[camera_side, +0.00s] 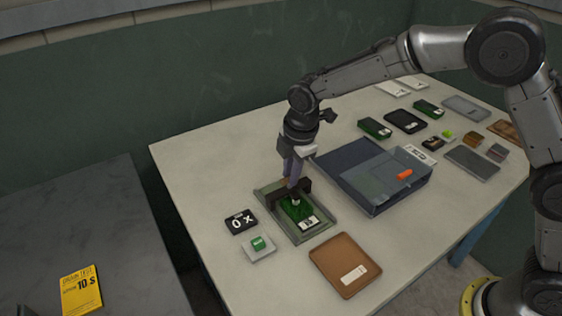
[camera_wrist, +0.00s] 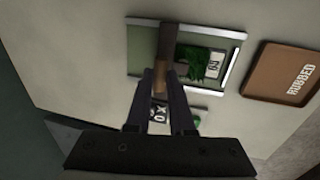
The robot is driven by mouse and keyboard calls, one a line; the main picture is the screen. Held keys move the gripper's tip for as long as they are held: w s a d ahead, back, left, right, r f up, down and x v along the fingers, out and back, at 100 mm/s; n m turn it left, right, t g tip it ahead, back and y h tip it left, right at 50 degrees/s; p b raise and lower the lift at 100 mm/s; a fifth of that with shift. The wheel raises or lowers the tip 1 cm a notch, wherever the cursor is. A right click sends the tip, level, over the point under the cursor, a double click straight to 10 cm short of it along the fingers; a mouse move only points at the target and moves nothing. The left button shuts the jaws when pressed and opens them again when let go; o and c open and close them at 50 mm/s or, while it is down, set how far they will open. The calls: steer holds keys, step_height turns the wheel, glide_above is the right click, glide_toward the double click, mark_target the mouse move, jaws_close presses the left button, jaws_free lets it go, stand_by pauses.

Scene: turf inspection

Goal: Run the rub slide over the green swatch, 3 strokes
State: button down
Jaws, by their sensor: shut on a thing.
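The green swatch (camera_side: 297,211), a tuft of turf with a white label, lies in a green framed holder (camera_side: 315,235). The swatch (camera_wrist: 206,60) and the holder (camera_wrist: 140,45) also show in the wrist view. My gripper (camera_side: 293,184) is shut on the rub slide, a dark bar (camera_side: 277,198) at the far end of the swatch. In the wrist view the slide (camera_wrist: 167,42) looks brown, between my gripper's fingertips (camera_wrist: 166,72), across the holder left of the turf. I cannot tell whether the slide touches the turf. The fingers hide part of the slide.
A black counter reading "0 X" (camera_side: 240,221) and a white pad with a green button (camera_side: 258,246) lie left of the holder. A brown tray marked "RUBBED" (camera_wrist: 296,78) is in front. A blue case (camera_side: 345,160) stands right. A yellow card (camera_side: 81,290) lies on the grey table.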

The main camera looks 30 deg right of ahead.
steer(key=s, duration=0.7)
steer(key=shift+s+r, duration=0.1)
steer(key=c, duration=0.8)
jaws_free()
steer(key=s+r, duration=0.1)
steer(key=r, duration=0.8)
steer(key=s+r, duration=0.1)
steer(key=r, duration=0.3)
steer(key=shift+s+r, duration=0.25)
steer(key=shift+s, duration=0.05)
